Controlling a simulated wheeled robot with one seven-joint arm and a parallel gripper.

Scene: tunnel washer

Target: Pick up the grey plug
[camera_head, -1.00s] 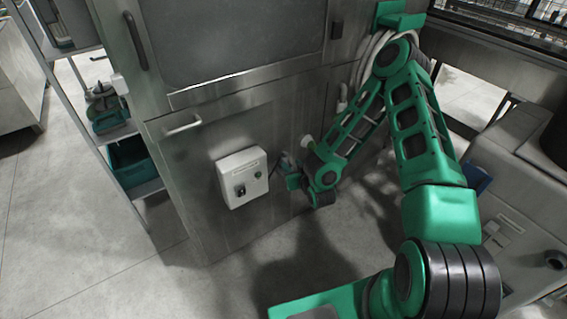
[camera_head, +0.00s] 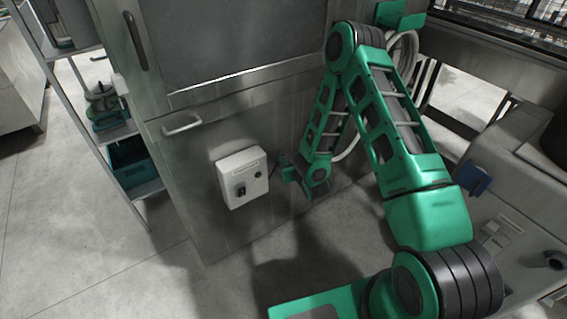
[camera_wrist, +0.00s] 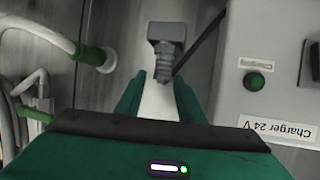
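The grey plug (camera_wrist: 167,34) shows in the wrist view at the upper middle, with its ribbed neck (camera_wrist: 164,68) pointing down toward my gripper. A dark cable runs close by on its right. My gripper (camera_wrist: 160,82) is open, one green finger on each side of the lower neck. The plug's body lies just beyond the fingertips, and I see no contact. In the head view my gripper (camera_head: 283,170) is just right of the charger box; the plug there is too small and covered to make out.
A green-collared hose fitting (camera_wrist: 98,58) is on the left. The steel washer wall (camera_head: 190,215) stands behind.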

